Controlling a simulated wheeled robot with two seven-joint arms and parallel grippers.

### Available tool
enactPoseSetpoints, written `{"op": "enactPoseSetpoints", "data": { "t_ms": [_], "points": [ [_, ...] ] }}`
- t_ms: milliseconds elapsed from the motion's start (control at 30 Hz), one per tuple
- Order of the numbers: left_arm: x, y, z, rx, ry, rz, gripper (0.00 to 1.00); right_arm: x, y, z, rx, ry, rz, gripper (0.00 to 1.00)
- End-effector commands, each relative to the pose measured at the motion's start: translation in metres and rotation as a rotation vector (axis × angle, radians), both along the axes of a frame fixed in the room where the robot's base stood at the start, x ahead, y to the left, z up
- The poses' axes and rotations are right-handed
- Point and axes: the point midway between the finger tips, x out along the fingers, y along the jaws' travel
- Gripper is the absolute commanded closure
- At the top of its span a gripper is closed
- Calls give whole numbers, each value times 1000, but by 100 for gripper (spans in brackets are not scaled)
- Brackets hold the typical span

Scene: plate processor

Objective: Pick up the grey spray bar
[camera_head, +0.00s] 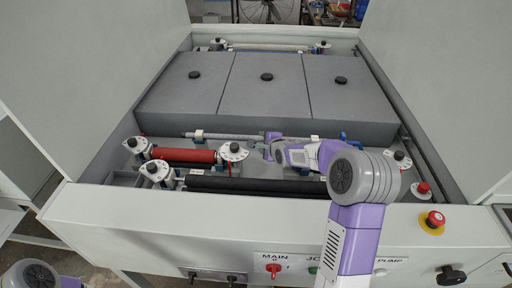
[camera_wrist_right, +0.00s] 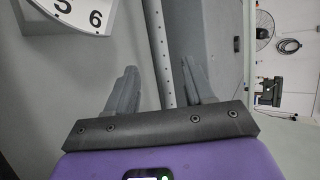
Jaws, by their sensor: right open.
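The grey spray bar (camera_head: 228,136) is a thin rod with small holes, lying left to right in the machine in front of the grey lidded boxes. Its right part is hidden behind my right gripper and arm in the head view. My right gripper (camera_head: 266,144) is at the bar, near the middle of the machine. In the right wrist view the bar (camera_wrist_right: 159,50) runs between the two open fingers of the gripper (camera_wrist_right: 162,82), with a gap on each side. I cannot tell how deep it sits between them. My left gripper is out of view.
A red roller (camera_head: 184,155) and a black roller (camera_head: 250,186) lie nearer me, with white numbered dials (camera_head: 233,151) at their ends. A grey box lid (camera_head: 266,88) stands behind the bar. The machine's white front panel (camera_head: 150,215) carries switches and a red emergency button (camera_head: 435,219).

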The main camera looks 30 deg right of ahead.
Motion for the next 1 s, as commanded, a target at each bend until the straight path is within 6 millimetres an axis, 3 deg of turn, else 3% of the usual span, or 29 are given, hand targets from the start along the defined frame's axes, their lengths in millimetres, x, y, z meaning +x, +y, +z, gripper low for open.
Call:
{"op": "enactPoseSetpoints", "data": {
  "t_ms": [633,1000],
  "points": [
    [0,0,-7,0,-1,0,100,60,-3,-35,-1,1,1,47],
    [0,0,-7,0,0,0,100,66,-4,-37,0,-1,0,50]
  ]
}}
